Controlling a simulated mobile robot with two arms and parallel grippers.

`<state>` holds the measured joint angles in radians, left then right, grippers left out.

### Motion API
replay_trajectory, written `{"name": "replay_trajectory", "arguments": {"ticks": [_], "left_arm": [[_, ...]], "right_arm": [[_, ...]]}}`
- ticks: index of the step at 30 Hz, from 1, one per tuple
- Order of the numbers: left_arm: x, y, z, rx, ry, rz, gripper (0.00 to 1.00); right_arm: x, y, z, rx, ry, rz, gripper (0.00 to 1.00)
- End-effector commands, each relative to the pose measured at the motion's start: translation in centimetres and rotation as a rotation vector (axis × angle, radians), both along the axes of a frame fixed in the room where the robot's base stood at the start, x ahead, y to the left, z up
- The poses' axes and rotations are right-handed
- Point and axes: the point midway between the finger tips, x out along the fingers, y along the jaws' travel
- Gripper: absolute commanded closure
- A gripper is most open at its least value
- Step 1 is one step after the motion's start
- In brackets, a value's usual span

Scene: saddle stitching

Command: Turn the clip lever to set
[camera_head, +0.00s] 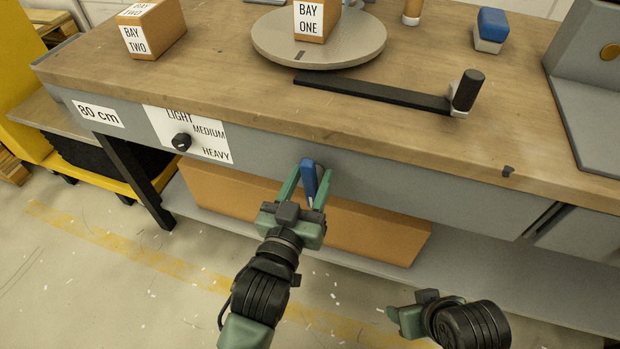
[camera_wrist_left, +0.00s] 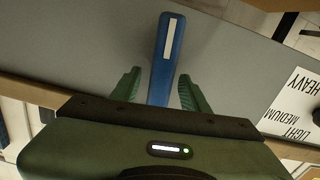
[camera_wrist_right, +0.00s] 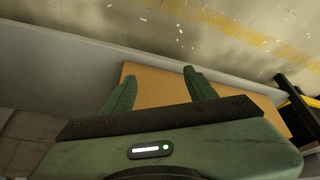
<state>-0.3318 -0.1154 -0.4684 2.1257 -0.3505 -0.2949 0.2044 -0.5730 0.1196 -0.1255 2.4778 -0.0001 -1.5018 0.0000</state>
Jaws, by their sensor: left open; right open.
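The blue clip lever (camera_head: 309,178) is on the grey front face of the workbench, below the wooden top. My left gripper (camera_head: 304,180) is open, with its green fingers on either side of the lever. In the left wrist view the lever (camera_wrist_left: 168,58) has a pale stripe and stands between the open fingers (camera_wrist_left: 160,88), with gaps on both sides. My right gripper (camera_wrist_right: 159,90) is open and empty in the right wrist view, above a brown box under the bench. In the head view its fingertips are hard to make out at the lower right.
A dial (camera_head: 181,141) on a panel marked LIGHT, MEDIUM, HEAVY is left of the lever. A brown box (camera_head: 375,232) lies on the shelf below. On the bench top (camera_head: 235,75) are a round turntable (camera_head: 270,45) and a black bar (camera_head: 375,93) with an upright knob.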

Motion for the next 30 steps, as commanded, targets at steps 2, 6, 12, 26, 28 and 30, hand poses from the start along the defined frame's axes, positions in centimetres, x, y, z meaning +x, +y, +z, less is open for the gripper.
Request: {"name": "replay_trajectory", "arguments": {"ticks": [2,6,12,26,28,30], "left_arm": [[0.0,0.0,0.0,0.0,0.0,0.0,0.6],[0.0,0.0,0.0,0.0,0.0,0.0,0.99],[0.0,0.0,0.2,0.016,-0.003,0.0,1.0],[-0.1,-0.2,0.0,0.127,-0.041,0.0,1.0],[-0.1,-0.2,0.0,0.127,-0.041,0.0,0.57],[-0.1,-0.2,0.0,0.126,-0.041,0.0,0.55]], "right_arm": [[0.0,0.0,0.0,0.0,0.0,0.0,0.43],[0.0,0.0,0.0,0.0,0.0,0.0,0.43],[-0.1,0.0,0.4,-0.001,0.004,0.0,0.43],[-1.9,-0.5,1.3,-0.016,0.083,-0.007,0.43],[-1.9,-0.5,1.3,-0.016,0.083,-0.007,0.43],[-1.9,-0.5,1.3,-0.016,0.083,-0.007,0.43]]}}
